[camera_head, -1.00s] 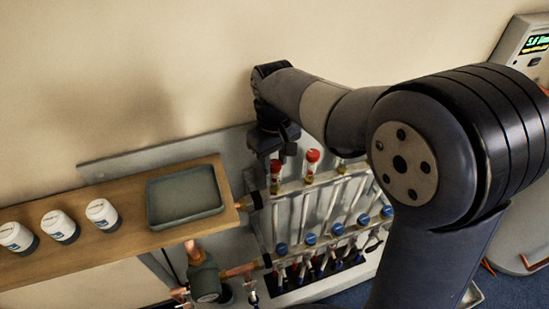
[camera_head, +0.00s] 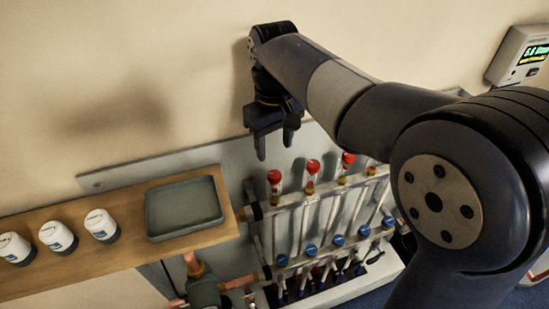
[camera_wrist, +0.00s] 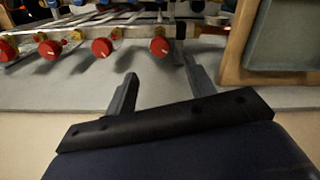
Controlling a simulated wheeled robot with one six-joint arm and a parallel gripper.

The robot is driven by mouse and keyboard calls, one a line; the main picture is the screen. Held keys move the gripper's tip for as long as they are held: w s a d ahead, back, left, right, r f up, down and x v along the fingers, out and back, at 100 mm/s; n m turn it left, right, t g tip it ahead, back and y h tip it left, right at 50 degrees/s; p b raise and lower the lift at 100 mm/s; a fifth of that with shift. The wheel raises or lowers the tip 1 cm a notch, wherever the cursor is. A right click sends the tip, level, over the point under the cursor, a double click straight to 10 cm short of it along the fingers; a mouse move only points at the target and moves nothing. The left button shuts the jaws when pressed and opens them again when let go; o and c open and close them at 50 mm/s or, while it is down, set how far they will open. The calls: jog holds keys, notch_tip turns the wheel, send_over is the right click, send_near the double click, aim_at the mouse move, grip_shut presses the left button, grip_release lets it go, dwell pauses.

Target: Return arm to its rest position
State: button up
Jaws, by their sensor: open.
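In the wrist view my gripper (camera_wrist: 158,82) shows two spread fingers over bare grey panel, apart from the manifold. The manifold carries several red-capped fittings (camera_head: 274,177) along its upper bar and several blue valve handles (camera_head: 310,250) along its lower bar. The nearest red cap in the wrist view (camera_wrist: 159,46) lies beyond the fingers. My arm hides the manifold's right end.
A wooden shelf (camera_head: 130,253) at the left holds a grey tray (camera_head: 185,207), which looks empty, and several white jars (camera_head: 101,225). A device with a green display (camera_head: 520,55) is at the upper right. The wall rises close behind my gripper.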

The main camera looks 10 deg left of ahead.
aim_at(274, 174)
notch_tip(274, 174, up, 2)
jog(key=shift+r, duration=0.1)
dwell(0.4)
notch_tip(274, 174, down, 11)
dwell(0.4)
dwell(0.3)
